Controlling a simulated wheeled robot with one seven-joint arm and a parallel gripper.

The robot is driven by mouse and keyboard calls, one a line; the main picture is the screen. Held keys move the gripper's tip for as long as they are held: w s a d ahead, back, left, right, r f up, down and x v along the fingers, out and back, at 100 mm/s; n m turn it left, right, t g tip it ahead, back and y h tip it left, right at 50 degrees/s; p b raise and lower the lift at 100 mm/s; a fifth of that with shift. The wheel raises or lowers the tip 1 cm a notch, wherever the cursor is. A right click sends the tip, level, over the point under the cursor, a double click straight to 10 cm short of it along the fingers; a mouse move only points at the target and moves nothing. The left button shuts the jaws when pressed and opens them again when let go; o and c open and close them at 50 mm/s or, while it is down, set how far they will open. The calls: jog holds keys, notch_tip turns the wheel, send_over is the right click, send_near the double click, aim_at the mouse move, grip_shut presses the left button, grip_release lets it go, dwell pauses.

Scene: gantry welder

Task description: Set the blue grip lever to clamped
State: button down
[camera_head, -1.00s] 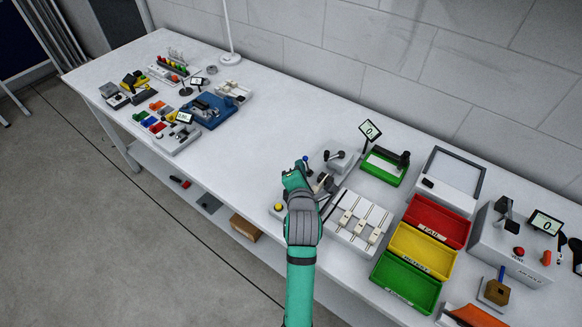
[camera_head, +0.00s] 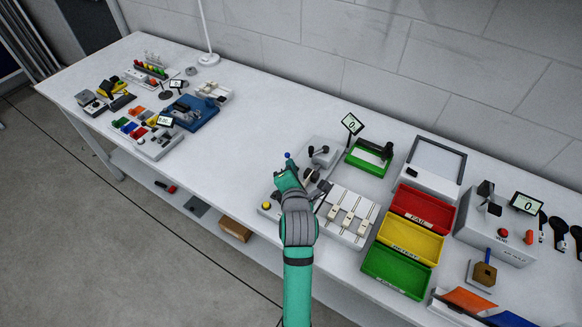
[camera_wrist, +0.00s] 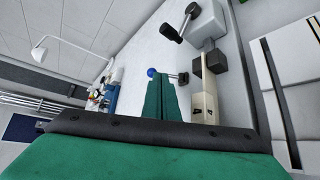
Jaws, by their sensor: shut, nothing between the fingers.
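The blue grip lever shows as a blue ball knob (camera_head: 287,155) just beyond the tip of my gripper (camera_head: 287,172). In the wrist view the blue knob (camera_wrist: 151,73) sits at the far end of my shut green fingers (camera_wrist: 161,100), with a short dark rod to its right. I cannot tell whether the fingers touch it. The grey fixture (camera_head: 316,153) with a black-knobbed crank stands right of my gripper; a beige block with dark clamp parts (camera_wrist: 204,90) is beside the fingers. My arm hides the lever's base.
A white panel with several sliders (camera_head: 347,216) lies right of my gripper. A yellow button (camera_head: 265,206) is to its left. Red, yellow and green bins (camera_head: 397,273) stand further right. A green fixture (camera_head: 369,158) is behind. The table left of my gripper is clear.

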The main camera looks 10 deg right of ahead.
jog(key=shift+a, duration=0.1)
dwell(0.7)
jog(key=shift+w+a+f, duration=0.35)
jog(key=shift+w+a, duration=0.1)
jog(key=shift+w, duration=0.05)
jog(key=shift+s, duration=0.15)
jog(key=v, duration=1)
jog(key=shift+s+r, duration=0.2)
jog(key=shift+s, duration=0.05)
jog(key=shift+w, duration=0.1)
